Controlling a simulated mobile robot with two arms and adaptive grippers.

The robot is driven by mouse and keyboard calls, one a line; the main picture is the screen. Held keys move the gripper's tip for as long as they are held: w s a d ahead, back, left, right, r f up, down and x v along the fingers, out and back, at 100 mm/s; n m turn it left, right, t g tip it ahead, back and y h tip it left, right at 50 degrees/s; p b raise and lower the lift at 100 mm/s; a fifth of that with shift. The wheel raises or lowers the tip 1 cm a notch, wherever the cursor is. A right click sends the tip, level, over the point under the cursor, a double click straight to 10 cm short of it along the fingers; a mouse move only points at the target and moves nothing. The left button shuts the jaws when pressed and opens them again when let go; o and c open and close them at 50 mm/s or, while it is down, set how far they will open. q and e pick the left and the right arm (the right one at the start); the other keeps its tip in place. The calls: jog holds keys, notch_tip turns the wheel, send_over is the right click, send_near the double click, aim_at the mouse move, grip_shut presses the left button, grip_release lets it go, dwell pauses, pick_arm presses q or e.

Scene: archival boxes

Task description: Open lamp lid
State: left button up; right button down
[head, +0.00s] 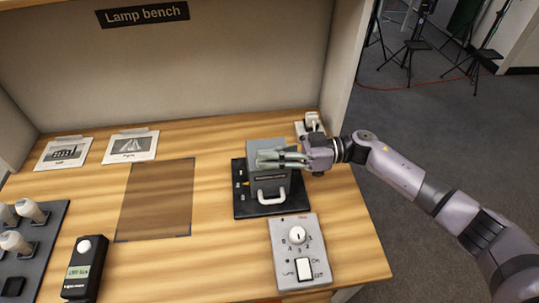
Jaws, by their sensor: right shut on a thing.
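The grey lamp box (262,180) stands on a black base plate (240,205) at the right of the bench. Its front has a pale U-shaped handle (270,195) and a dark label strip. My right gripper (268,158) reaches in from the right, with its fingers lying across the upper front of the box. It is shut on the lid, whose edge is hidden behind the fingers. I cannot tell whether the lid is raised. My left gripper is not in view.
A grey control box (309,270) with a dial and switch stands just in front. A dark translucent mat (155,200) lies left, with two picture cards (130,146) behind. A black meter (84,268) and a bulb tray (45,245) are front left. A side wall (347,50) rises at right.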

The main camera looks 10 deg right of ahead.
aim_at(266, 142)
jog(key=shift+w+r+m+p, duration=0.4)
jog(key=shift+r+p, duration=0.1)
jog(key=shift+p, duration=0.25)
jog(key=shift+w+r+m+p, duration=0.7)
jog(key=shift+w+m+p, duration=0.3)
jog(key=shift+p, duration=0.2)
jog(key=shift+w+r+m+p, duration=0.15)
jog(key=shift+w+m+p, duration=0.1)
jog(key=shift+w+m, duration=0.3)
jog(key=shift+w+r+m+p, duration=0.15)
jog(key=shift+w+m+p, duration=0.1)
jog(key=shift+w+m, duration=0.25)
jog(key=shift+w+r+m, duration=0.15)
jog(key=shift+w+m, duration=1)
jog(key=shift+w, duration=0.1)
jog(key=c, duration=1.7)
grip_release()
